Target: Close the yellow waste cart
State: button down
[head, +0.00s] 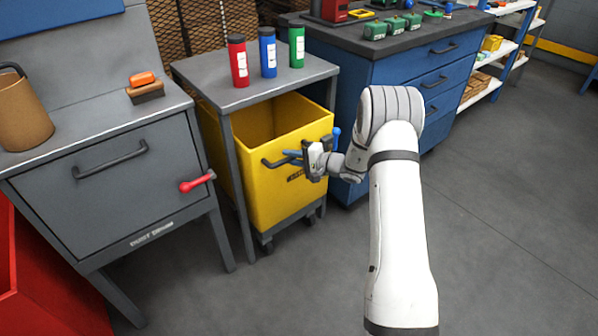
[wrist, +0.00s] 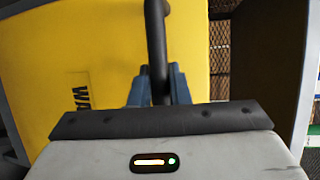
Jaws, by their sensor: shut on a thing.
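The yellow waste cart (head: 260,190) stands under a grey-topped table (head: 225,92), on casters. Its open top shows, and its front sticks out past the table's front edge. A dark bar handle runs across the upper front of the cart. My gripper (head: 291,157) is at this handle. In the wrist view, the blue fingers of my gripper (wrist: 158,92) are shut around the dark handle (wrist: 157,45), with the yellow front (wrist: 70,60) of the cart behind. Part of the lettering on the front shows.
Red, blue and green bottles (head: 268,52) stand on the table above the cart. A grey cabinet (head: 105,175) with a red lever (head: 197,182) is to the left. A blue drawer bench (head: 400,85) is to the right. Floor (head: 500,210) at the right is clear.

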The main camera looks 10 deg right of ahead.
jog(key=shift+w+a+r+b, duration=0.1)
jog(key=shift+w+a+b, duration=0.2)
jog(key=shift+w, duration=0.5)
jog(key=shift+w+a+r+b, duration=0.1)
jog(key=shift+w+a+b, duration=0.15)
jog(key=shift+w, duration=0.55)
jog(key=c, duration=1.7)
grip_release()
jog(key=o, duration=0.3)
jog(key=shift+a+f, duration=0.1)
jog(key=shift+f, duration=0.05)
jog(key=shift+o, duration=0.2)
jog(key=shift+s, duration=0.1)
jog(key=p+v, duration=0.1)
jog(key=v, duration=0.6)
jog(key=shift+s+d, duration=0.2)
jog(key=shift+s, duration=0.05)
